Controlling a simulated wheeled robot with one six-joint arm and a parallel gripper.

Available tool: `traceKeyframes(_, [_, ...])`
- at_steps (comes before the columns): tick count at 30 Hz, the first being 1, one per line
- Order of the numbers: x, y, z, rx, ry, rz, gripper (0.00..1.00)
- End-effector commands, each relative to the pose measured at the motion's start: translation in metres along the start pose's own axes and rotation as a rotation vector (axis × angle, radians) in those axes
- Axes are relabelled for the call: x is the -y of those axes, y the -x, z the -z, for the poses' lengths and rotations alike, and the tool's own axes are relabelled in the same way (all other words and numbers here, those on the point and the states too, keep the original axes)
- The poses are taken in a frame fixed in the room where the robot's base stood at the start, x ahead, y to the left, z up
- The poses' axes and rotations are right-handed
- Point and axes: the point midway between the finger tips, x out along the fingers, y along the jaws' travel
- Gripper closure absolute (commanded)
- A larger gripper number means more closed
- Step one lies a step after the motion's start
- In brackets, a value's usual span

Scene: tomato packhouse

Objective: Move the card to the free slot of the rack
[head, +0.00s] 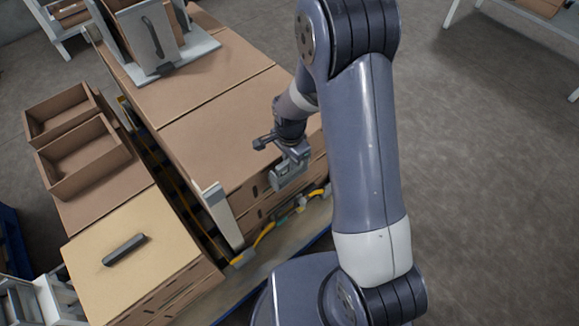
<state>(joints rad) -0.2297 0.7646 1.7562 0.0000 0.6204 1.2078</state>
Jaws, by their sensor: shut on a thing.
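The rack (181,62) is a pale grey stand at the far end of the boxes, at the top left. Upright panels stand in it, one grey with a dark bar-like mark (145,40) on its face. Which slot is free cannot be made out. My gripper (279,162) is above the near right edge of the brown box tops, well apart from the rack. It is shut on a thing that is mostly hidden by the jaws. I cannot clearly make out the card there.
Open brown cartons (88,178) stand at the left. A dark bar (125,249) lies on a tan box top. A pale upright post (215,203) rises at the near edge of the boxes. The brown top (225,125) between gripper and rack is clear.

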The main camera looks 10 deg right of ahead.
Motion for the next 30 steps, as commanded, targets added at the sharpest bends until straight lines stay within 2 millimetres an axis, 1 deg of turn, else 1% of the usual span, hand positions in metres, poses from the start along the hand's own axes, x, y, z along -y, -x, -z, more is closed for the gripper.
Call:
traceKeyframes(6, [0.0, 0.0, 0.0, 0.0, 0.0, 0.0, 1.0])
traceKeyframes(10, [0.0, 0.004, 0.0, 0.0, 0.0, 0.0, 1.0])
traceKeyframes(30, [0.0, 0.045, 0.0, 0.0, 0.0, 0.001, 1.0])
